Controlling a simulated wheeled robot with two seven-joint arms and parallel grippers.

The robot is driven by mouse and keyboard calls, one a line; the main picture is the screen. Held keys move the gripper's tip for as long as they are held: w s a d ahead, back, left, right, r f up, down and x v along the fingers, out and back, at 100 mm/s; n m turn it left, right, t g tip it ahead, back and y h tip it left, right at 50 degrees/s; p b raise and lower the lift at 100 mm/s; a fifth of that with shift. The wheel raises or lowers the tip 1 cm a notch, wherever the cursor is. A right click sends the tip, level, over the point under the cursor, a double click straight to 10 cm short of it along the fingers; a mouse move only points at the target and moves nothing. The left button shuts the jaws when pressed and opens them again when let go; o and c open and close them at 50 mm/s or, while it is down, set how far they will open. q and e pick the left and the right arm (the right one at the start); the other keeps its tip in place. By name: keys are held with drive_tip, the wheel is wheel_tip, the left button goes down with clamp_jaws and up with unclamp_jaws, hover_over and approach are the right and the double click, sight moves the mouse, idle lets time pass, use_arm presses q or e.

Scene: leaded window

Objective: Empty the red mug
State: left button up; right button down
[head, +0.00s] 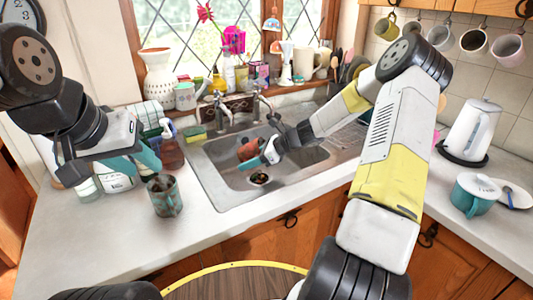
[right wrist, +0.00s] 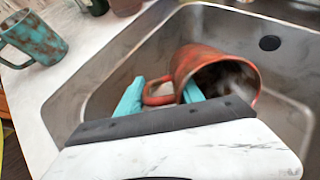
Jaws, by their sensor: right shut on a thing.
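The red mug (head: 248,150) is held in my right gripper (head: 266,155) above the sink basin (head: 225,178). In the right wrist view the red mug (right wrist: 188,66) is tipped well over to the right, its mouth showing. Its inside looks dark with a pale blurred patch; I cannot tell whether liquid is left. The teal fingers of my right gripper (right wrist: 165,98) are shut on the mug by its handle side. My left gripper (head: 138,163) is open and empty over the left counter, just above and behind a teal-brown mug.
The teal-brown mug (head: 164,198) stands on the counter left of the sink. Bottles (head: 170,150) and jars stand behind it. The faucet (head: 222,112) rises at the sink's back edge.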

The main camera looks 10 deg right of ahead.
sight(255, 156)
drive_tip(key=shift+d+r+t+y, duration=0.2)
drive_tip(key=shift+r+t+y, duration=0.4)
drive_tip(key=shift+y, duration=0.6)
drive_tip(key=shift+a+r, duration=0.1)
drive_tip(key=shift+r, duration=0.15)
drive_tip(key=shift+y, duration=0.3)
drive_tip(key=shift+s+r, duration=0.1)
drive_tip(key=shift+s+d+r+t+y, duration=0.1)
drive_tip(key=shift+d+r+t+y, duration=0.1)
drive_tip(key=shift+d+y, duration=0.2)
drive_tip(key=shift+s+d+r+t+y, duration=0.1)
drive_tip(key=shift+d+r+t+y, duration=0.1)
drive_tip(key=shift+d+y, duration=0.15)
drive_tip(key=shift+r, duration=0.1)
drive_tip(key=shift+s+d+r+t+y+p, duration=0.15)
drive_tip(key=shift+d+r+t+y+p, duration=0.15)
drive_tip(key=shift+y, duration=0.45)
